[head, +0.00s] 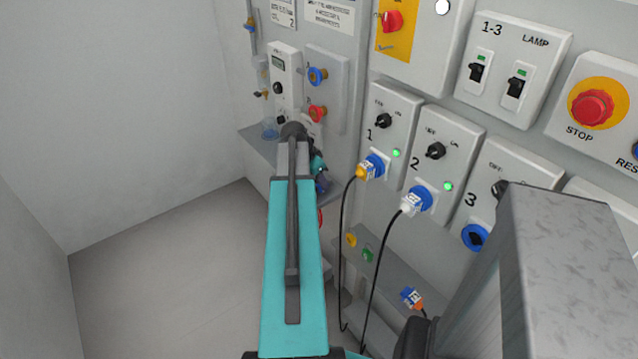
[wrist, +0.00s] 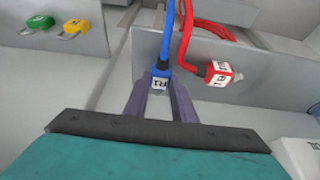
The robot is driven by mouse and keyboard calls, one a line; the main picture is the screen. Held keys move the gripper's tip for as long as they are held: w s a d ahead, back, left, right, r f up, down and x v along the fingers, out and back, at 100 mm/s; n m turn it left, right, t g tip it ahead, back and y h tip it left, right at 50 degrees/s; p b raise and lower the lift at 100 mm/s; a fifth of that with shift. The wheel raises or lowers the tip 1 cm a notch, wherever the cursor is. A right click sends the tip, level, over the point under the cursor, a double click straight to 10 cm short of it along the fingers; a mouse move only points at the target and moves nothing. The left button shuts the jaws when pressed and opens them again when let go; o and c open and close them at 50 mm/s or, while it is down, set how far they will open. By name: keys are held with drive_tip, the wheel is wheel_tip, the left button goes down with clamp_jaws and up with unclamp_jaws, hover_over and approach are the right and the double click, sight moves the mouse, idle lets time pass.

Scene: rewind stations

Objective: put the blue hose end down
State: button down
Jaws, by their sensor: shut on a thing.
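In the wrist view the blue hose end (wrist: 160,81), with a white printed label, sits between the two fingers of my gripper (wrist: 161,90). The gripper is shut on it, and the blue hose (wrist: 169,35) runs up out of the picture. In the head view my own arm hides the gripper and the held hose end. A red hose end (wrist: 219,73) with a white label is to the right of my gripper, apart from it.
A grey shelf (wrist: 265,95) lies behind and right of the fingers. Green (wrist: 38,24) and yellow (wrist: 74,28) pieces sit on another grey ledge. A loose plug (head: 412,297) lies low. Floor at left (head: 160,270) is clear.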

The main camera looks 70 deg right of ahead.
drive_tip(key=c, duration=1.5)
unclamp_jaws()
drive_tip(key=shift+f, duration=0.1)
drive_tip(key=shift+r, duration=0.2)
drive_tip(key=shift+b+v, duration=0.4)
drive_tip(key=shift+v, duration=5.55)
drive_tip(key=shift+a, duration=0.1)
drive_tip(key=shift+w+f, duration=0.1)
